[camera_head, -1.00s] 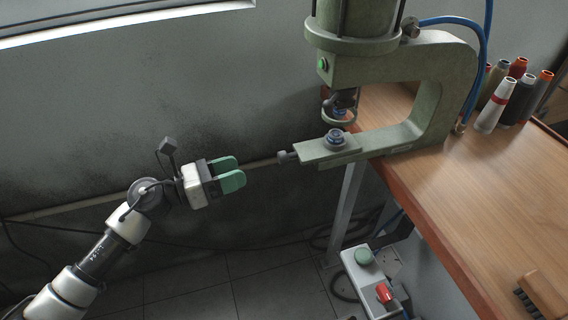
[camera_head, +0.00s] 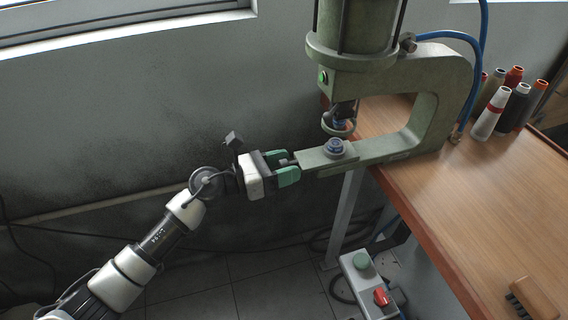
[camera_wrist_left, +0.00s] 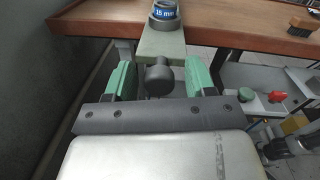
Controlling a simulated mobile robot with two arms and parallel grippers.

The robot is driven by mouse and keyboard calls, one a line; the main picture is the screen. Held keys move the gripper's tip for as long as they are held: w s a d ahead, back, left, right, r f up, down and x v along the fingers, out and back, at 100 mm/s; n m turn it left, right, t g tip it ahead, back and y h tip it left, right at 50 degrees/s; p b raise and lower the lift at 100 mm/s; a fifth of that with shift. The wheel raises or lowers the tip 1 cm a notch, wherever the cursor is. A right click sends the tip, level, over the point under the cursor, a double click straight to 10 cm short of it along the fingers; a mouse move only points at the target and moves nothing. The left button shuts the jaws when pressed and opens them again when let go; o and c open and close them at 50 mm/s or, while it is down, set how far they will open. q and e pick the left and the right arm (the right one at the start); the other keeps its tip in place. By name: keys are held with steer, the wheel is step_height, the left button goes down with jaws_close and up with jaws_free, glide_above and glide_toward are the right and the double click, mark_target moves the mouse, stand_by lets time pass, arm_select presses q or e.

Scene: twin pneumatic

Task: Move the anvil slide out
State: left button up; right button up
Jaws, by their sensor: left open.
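The green press (camera_head: 440,105) stands at the table's left edge. Its anvil slide (camera_head: 318,160) is a flat green bar on the lower arm, carrying a blue-and-grey die (camera_head: 335,147). In the left wrist view the slide (camera_wrist_left: 163,45) runs away from me and the die (camera_wrist_left: 164,10) reads "15 mm". The slide's dark round knob (camera_wrist_left: 158,78) sits between the green fingers of my left gripper (camera_wrist_left: 160,82), with gaps on both sides. In the head view my left gripper (camera_head: 283,169) is open at the slide's left end.
Several thread cones (camera_head: 505,105) stand on the wooden table (camera_head: 465,190) at the right, and a brush (camera_head: 532,298) lies near the front. A control box with green and red buttons (camera_head: 368,285) is below the table edge. Blue hoses run behind the press.

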arm_select(q)
steer(key=shift+c, duration=0.3)
jaws_close()
steer(key=b+v, duration=0.5)
steer(key=v, duration=0.7)
steer(key=shift+w+a, duration=0.2)
steer(key=shift+a, duration=0.25)
steer(key=shift+o, duration=0.3)
jaws_free()
